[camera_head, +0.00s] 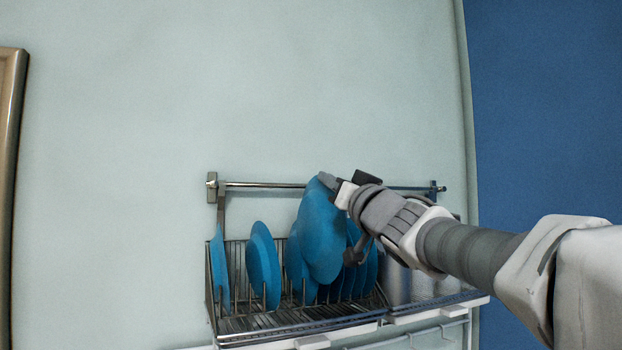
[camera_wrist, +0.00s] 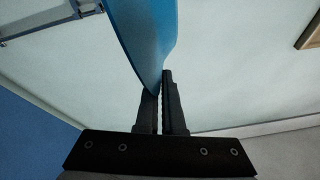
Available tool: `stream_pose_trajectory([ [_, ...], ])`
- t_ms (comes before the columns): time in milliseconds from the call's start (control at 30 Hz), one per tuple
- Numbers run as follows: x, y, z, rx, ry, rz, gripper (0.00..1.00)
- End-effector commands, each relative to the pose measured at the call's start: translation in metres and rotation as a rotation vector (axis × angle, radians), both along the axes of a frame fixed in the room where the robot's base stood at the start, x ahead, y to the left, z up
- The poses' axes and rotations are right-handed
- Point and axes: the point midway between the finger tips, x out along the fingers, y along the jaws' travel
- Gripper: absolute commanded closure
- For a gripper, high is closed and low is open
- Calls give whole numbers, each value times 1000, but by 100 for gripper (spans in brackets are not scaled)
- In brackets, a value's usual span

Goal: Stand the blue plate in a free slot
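The blue plate (camera_head: 320,235) is held upright and raised above the other plates in the wire rack. My gripper (camera_head: 329,182) is at its upper right edge. In the wrist view, my gripper (camera_wrist: 160,95) has its two fingers closed around the edge of the blue plate (camera_wrist: 150,35). The rack (camera_head: 290,327) holds several other upright blue plates, including one at the far left (camera_head: 219,268), one right of it (camera_head: 264,262) and one partly behind the held plate (camera_head: 297,268). Gaps show between these left plates. The held plate and my arm hide part of the right slots.
A metal rail (camera_head: 265,185) runs along the wall behind the rack. Grey and white cylindrical items (camera_head: 397,284) stand right of the plates, partly behind my arm. A picture frame (camera_head: 12,150) is at far left. The space above the rack's left side is clear.

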Motion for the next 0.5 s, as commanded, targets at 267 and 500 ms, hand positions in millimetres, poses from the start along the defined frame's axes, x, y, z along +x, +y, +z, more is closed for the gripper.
stream_pose_trajectory([
  [267,26,11,-2,0,-2,0,100],
  [500,47,20,-3,-1,-2,0,100],
])
